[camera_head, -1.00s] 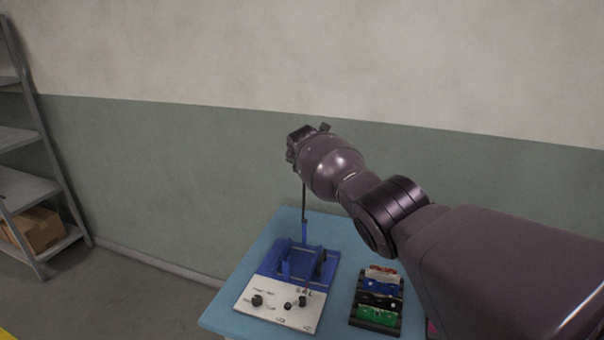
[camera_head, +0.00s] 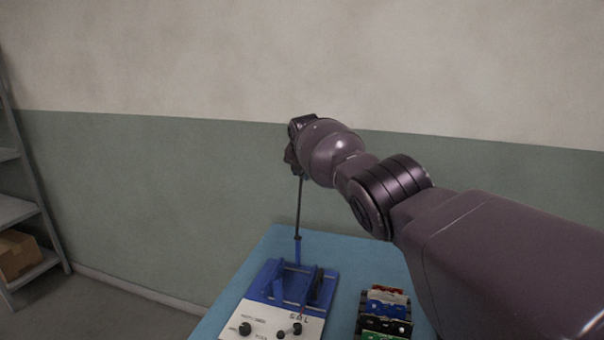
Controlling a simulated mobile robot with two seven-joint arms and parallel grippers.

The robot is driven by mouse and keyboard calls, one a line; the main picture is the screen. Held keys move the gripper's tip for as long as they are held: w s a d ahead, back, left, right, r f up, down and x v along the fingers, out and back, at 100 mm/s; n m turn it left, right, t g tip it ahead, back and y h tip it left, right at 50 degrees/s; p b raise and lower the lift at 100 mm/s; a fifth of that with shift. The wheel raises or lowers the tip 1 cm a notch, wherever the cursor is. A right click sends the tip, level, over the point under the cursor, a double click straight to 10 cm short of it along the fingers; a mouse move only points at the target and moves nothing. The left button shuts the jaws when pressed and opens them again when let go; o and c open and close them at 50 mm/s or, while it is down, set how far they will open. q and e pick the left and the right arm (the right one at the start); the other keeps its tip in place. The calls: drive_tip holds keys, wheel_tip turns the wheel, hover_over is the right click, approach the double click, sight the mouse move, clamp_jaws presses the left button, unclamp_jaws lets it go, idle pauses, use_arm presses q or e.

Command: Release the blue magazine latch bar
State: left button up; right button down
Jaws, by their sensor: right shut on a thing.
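A blue device (camera_head: 322,300) with a white front panel (camera_head: 275,322) and upright blue walls stands on the table. A thin dark rod (camera_head: 298,208) with a blue lower end (camera_head: 297,250) rises nearly upright at its back edge. I cannot tell whether this rod is the latch bar or how it joins the device. My right gripper (camera_head: 292,160) is above the device, at the rod's upper end, and shut on it. The fingertips are small and dark, so the exact grip is hard to see. My left gripper is out of view.
A black rack (camera_head: 362,325) with several coloured pieces stands on the light blue table (camera_head: 260,254) to the right of the device. The wall (camera_head: 150,190) is behind the table. A grey shelf (camera_head: 12,211) with a cardboard box (camera_head: 18,254) stands at far left.

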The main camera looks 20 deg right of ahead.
drive_tip(key=shift+w+d+r, duration=0.1)
drive_tip(key=c, duration=1.2)
unclamp_jaws()
drive_tip(key=shift+w, duration=0.1)
drive_tip(key=shift+o, duration=1.3)
drive_tip(key=shift+w+d+f, duration=0.1)
drive_tip(key=shift+w+f, duration=0.05)
drive_tip(key=shift+f, duration=0.15)
drive_tip(key=shift+r, duration=0.15)
drive_tip(key=shift+s+r, duration=0.2)
drive_tip(key=shift+r, duration=0.05)
drive_tip(key=p+v, duration=0.8)
drive_tip(key=v, duration=0.2)
drive_tip(key=shift+s, duration=0.2)
